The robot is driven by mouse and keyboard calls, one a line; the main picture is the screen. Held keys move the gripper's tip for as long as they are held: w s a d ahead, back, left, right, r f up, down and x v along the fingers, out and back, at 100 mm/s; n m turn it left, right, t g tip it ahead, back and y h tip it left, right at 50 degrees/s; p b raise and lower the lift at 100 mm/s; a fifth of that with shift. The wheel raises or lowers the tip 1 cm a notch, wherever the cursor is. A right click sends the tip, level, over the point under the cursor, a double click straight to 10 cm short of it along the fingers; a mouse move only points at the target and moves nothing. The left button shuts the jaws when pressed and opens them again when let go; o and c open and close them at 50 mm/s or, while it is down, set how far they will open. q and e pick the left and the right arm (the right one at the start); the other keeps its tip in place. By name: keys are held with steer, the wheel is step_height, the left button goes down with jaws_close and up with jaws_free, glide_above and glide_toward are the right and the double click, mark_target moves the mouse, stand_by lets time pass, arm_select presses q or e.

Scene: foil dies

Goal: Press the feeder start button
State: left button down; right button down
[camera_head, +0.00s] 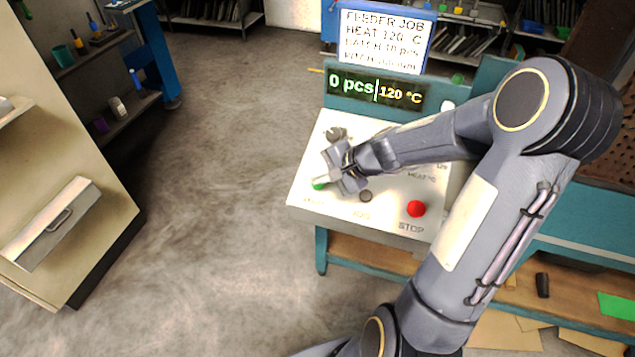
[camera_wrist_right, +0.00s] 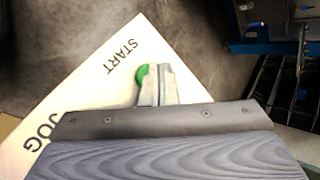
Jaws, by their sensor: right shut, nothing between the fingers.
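The green start button (camera_head: 319,185) sits at the left front of the white control panel (camera_head: 385,222). In the right wrist view the green button (camera_wrist_right: 142,76) shows beside the word START, partly hidden by my fingers. My right gripper (camera_head: 325,181) is shut and empty, its fingertips at the button. In the wrist view the shut fingertips (camera_wrist_right: 155,72) overlap the button's edge; I cannot tell whether they touch it or press it. The feeder display (camera_head: 376,90) reads 0 pcs and 120 °C. My left gripper is not in view.
A red STOP button (camera_head: 415,208) and a dark jog button (camera_head: 366,196) lie right of the start button. A grey knob (camera_head: 336,134) stands behind the gripper. A job sign (camera_head: 386,40) stands above the display. A beige cabinet (camera_head: 60,225) stands left, with open floor between.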

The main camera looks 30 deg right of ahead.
steer(key=shift+d+f+b, duration=0.15)
steer(key=shift+f+b, duration=0.3)
stand_by(0.3)
steer(key=shift+r, duration=0.1)
steer(key=shift+s+a+r+p, duration=0.15)
steer(key=shift+a+r+p, duration=0.1)
steer(key=shift+r+p, duration=0.5)
